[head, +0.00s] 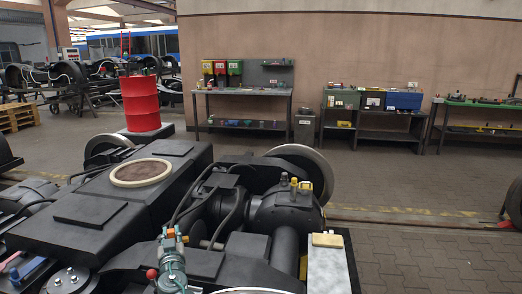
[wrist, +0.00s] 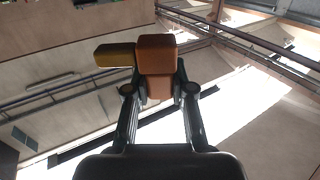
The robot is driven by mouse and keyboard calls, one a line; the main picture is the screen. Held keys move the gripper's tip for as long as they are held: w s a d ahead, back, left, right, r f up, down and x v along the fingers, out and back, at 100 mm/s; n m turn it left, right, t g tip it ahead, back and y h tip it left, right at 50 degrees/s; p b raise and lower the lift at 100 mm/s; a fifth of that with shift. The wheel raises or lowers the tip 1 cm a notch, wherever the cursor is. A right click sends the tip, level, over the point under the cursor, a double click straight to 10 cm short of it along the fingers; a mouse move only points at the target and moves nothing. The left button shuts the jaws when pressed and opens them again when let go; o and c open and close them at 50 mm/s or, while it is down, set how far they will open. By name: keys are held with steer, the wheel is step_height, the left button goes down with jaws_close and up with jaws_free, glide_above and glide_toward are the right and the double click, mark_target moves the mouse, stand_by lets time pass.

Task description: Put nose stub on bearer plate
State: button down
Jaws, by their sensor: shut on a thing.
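In the wrist view my gripper (wrist: 160,90) is shut on an orange-brown block (wrist: 156,54), which sits between its fingertips. The block looks like the nose stub, but I cannot be sure. A darker yellow block (wrist: 115,55) shows directly to its left; I cannot tell whether the two are joined. There a pale grey plate (head: 328,271) at the bogie's right side carries a small yellow block (head: 327,240). I cannot tell whether this is the bearer plate.
Workbenches (head: 243,92) line the wall. The paved floor (head: 430,260) at right is clear.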

steer(key=w+d+r+m+h, duration=0.1)
steer(key=w+d+h, duration=0.15)
steer(key=d, duration=1.25)
steer(key=w+d+r+m+t+h, duration=0.1)
steer(key=w+d+m, duration=0.15)
steer(key=d, duration=1.25)
steer(key=w+d+r+h, duration=0.1)
steer(key=w+d+h, duration=0.15)
steer(key=d, duration=1.25)
step_height(320, 180, up, 13)
steer(key=p, duration=1.3)
steer(key=shift+w+r+p, duration=0.2)
steer(key=shift+w+p, duration=0.1)
steer(key=shift+a, duration=0.2)
